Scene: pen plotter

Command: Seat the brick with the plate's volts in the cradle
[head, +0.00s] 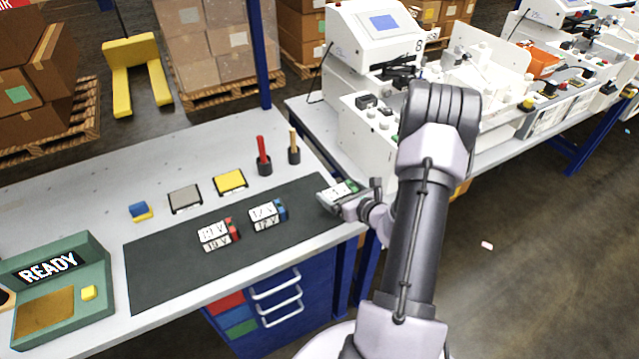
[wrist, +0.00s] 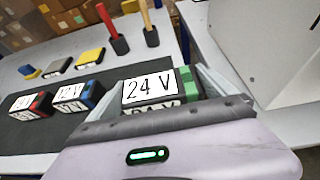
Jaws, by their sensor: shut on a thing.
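My gripper (head: 343,199) is shut on a white-labelled brick marked 24 V (wrist: 148,88), with green at its right end. The brick (head: 338,189) shows small in the head view, at the right end of the dark mat. A red-ended brick (head: 218,235) and a blue-ended brick (head: 267,214), whose label reads 12 V in the wrist view (wrist: 78,94), lie on the mat to its left. The red one's label reads about 18 V. I cannot make out the cradle or the plate's volts in either view.
White plotter machines (head: 380,110) stand on the bench behind and right of my gripper. Red and tan handled tools (head: 263,155) stand in dark holders behind the mat (head: 165,265). A green READY box (head: 60,290) sits at far left. The mat's left part is bare.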

